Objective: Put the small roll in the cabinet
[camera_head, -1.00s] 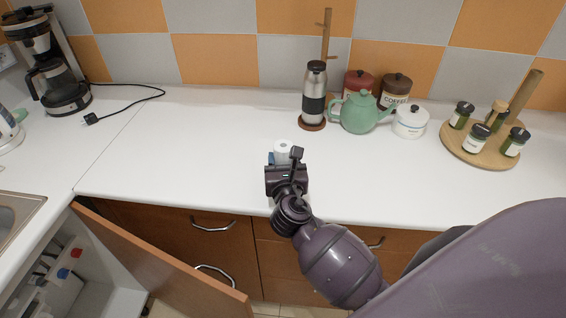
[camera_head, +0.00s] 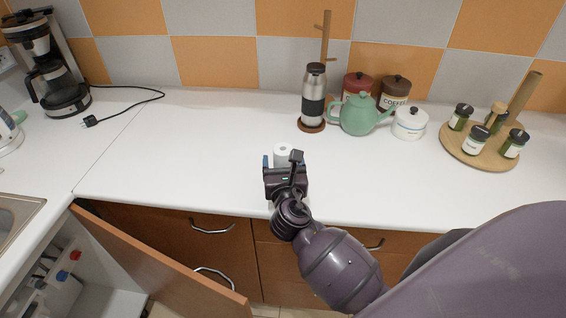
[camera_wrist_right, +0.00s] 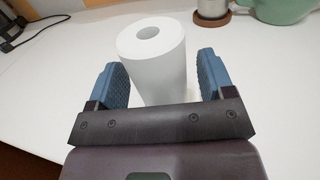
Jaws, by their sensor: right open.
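The small white roll (camera_head: 283,150) stands upright on the white counter in front of my right gripper (camera_head: 282,162). In the right wrist view the roll (camera_wrist_right: 153,58) is between the two blue fingers of the gripper (camera_wrist_right: 158,80), with a gap at each side. The gripper is open and its palm hides the roll's lower part. The cabinet (camera_head: 92,297) is at the lower left under the counter, with its brown door (camera_head: 165,262) swung open. Its inside holds several small items. My left gripper is not in view.
A steel flask (camera_head: 314,100), green teapot (camera_head: 359,115), white pot (camera_head: 409,123) and spice jars on a round wooden stand (camera_head: 455,150) are at the back. A coffee maker (camera_head: 60,80) is at the left. The counter's middle left is clear.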

